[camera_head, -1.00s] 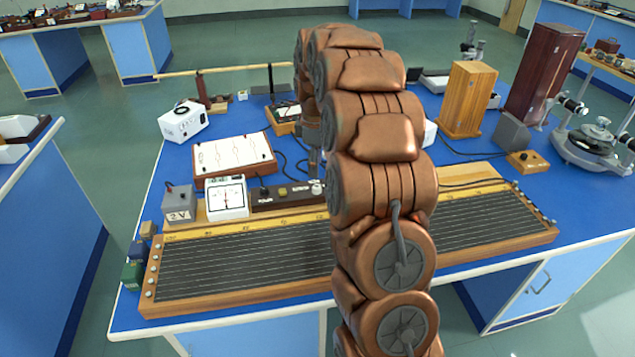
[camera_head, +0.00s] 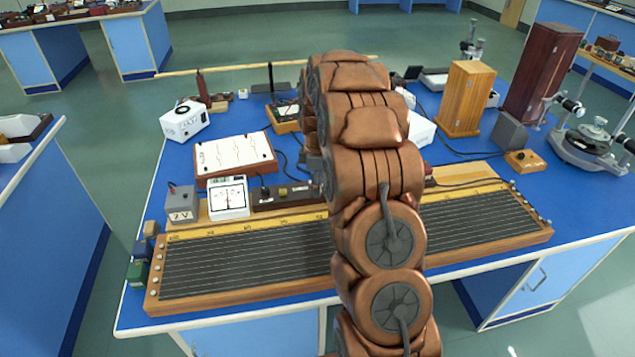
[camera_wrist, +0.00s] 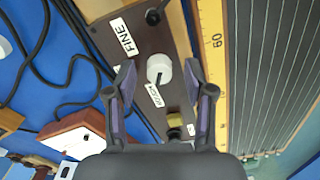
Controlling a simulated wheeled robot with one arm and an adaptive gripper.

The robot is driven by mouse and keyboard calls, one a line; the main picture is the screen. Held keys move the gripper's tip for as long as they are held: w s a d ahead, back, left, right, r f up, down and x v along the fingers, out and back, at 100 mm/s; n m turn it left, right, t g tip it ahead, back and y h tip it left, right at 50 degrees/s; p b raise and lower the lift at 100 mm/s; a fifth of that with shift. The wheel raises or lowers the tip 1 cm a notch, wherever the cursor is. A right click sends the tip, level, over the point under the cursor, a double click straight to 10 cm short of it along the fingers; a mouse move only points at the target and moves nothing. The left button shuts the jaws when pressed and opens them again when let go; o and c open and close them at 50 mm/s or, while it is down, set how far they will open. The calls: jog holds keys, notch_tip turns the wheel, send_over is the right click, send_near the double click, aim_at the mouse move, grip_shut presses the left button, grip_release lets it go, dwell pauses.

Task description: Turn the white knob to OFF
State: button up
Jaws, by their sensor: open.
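The white knob (camera_wrist: 159,69) is on a dark brown panel (camera_wrist: 145,38), which also shows in the head view (camera_head: 282,197). The knob's face has a dark pointer line. A white label (camera_wrist: 155,95) sits beside it, its lettering too small to read surely. My gripper (camera_wrist: 158,76) is open, its two fingertips on either side of the knob with gaps showing. Whether the tips reach down to the knob's height I cannot tell. In the head view my arm hides the knob and most of the gripper.
The panel also bears a black knob (camera_wrist: 153,17), a FINE label (camera_wrist: 126,38) and a yellowish knob (camera_wrist: 175,120). A long wire board with a scale (camera_head: 240,262) lies in front. A white meter (camera_head: 228,198) stands to the left. Black cables run behind the panel.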

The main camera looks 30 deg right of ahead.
jog(key=shift+c, duration=0.2)
grip_shut()
